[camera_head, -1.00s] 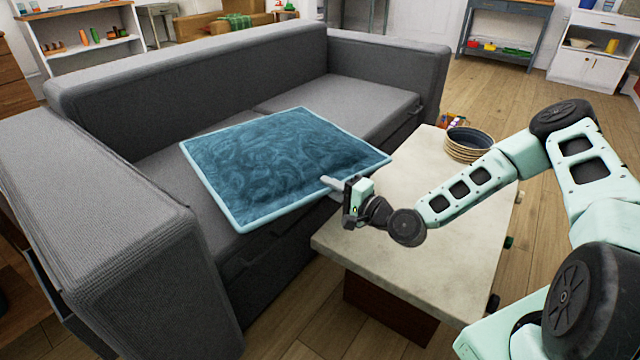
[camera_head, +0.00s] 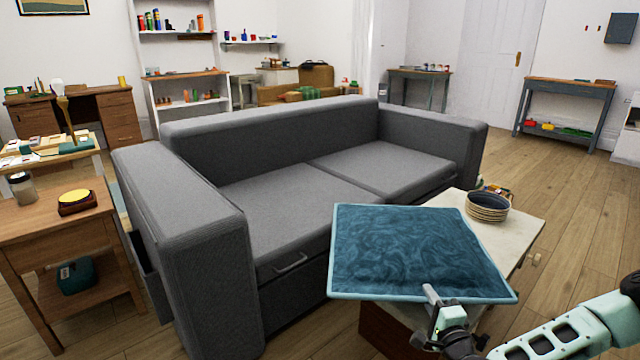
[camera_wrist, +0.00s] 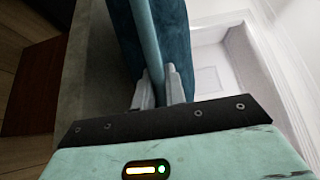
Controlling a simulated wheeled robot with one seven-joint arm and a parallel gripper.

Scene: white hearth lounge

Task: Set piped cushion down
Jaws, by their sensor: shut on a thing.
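The piped cushion (camera_head: 415,250) is flat and square, dark blue with a swirled surface and light blue piping. My gripper (camera_head: 432,296) is shut on its near edge. In the head view the cushion covers the near part of the pale-topped table (camera_head: 525,215); I cannot tell whether it touches it. The wrist view shows the fingers (camera_wrist: 160,88) on either side of the piping, with the blue cushion (camera_wrist: 175,40) reaching away from them. The grey sofa (camera_head: 300,190) stands behind and to the left, its seats bare.
A stack of bowls or plates (camera_head: 487,206) stands on the table just behind the cushion, with small colourful items beside it. A wooden side table (camera_head: 70,228) with a jar (camera_head: 22,188) stands left of the sofa. Floor is open on the right.

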